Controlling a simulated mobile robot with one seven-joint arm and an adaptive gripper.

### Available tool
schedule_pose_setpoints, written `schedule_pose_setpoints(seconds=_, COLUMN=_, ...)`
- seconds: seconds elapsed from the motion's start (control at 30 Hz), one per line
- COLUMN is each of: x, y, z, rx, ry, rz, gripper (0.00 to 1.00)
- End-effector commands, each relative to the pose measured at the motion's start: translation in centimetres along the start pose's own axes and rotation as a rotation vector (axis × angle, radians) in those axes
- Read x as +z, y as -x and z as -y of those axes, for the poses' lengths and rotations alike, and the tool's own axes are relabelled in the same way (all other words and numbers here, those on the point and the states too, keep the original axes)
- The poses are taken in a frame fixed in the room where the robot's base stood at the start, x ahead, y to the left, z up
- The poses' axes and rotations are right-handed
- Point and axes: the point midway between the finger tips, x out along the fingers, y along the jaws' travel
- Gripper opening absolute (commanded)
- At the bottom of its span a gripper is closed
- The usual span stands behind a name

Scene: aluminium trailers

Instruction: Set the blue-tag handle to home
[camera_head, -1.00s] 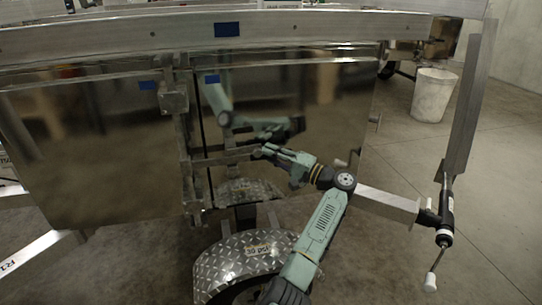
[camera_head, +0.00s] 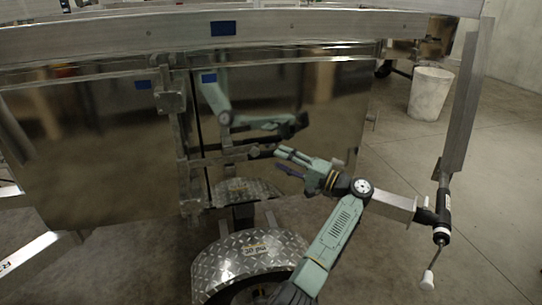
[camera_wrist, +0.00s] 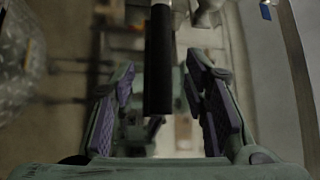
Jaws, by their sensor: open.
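In the head view, a metal handle bar (camera_head: 222,158) runs level across the shiny trailer panel from the upright latch rod, with its right end close to my fingertips. My gripper (camera_head: 282,161) is open, in front of the panel and to the right of that bar. In the wrist view, a black cylindrical grip (camera_wrist: 158,62) shows between the spread purple-padded fingers of my gripper (camera_wrist: 163,85). The fingers are apart from it on both sides; I cannot tell its depth. Blue tags show on the top rail (camera_head: 223,28) and near the latch (camera_head: 144,84); another blue square (camera_head: 209,78) may be a reflection.
A diamond-plate fender (camera_head: 250,257) sits below the panel. At the right, a metal post (camera_head: 462,110) and a white-tipped crank (camera_head: 430,275) stand near my arm. A white bin (camera_head: 430,94) is farther back. The floor at the right is open.

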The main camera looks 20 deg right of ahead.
Motion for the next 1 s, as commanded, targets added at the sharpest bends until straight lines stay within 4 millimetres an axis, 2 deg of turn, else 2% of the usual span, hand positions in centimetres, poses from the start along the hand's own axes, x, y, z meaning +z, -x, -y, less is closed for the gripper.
schedule_pose_setpoints(seconds=0.1, x=-0.1, y=2.6, z=-0.1, rx=0.0, ry=-0.001, rz=-0.003, gripper=0.41)
schedule_pose_setpoints(seconds=0.33, x=0.0, y=5.6, z=0.0, rx=0.0, ry=-0.001, rz=0.001, gripper=0.41)
schedule_pose_setpoints(seconds=0.5, x=0.0, y=6.2, z=0.0, rx=0.0, ry=-0.001, rz=0.001, gripper=0.41)
schedule_pose_setpoints(seconds=1.0, x=0.0, y=6.2, z=0.0, rx=0.0, ry=-0.001, rz=0.001, gripper=0.41)
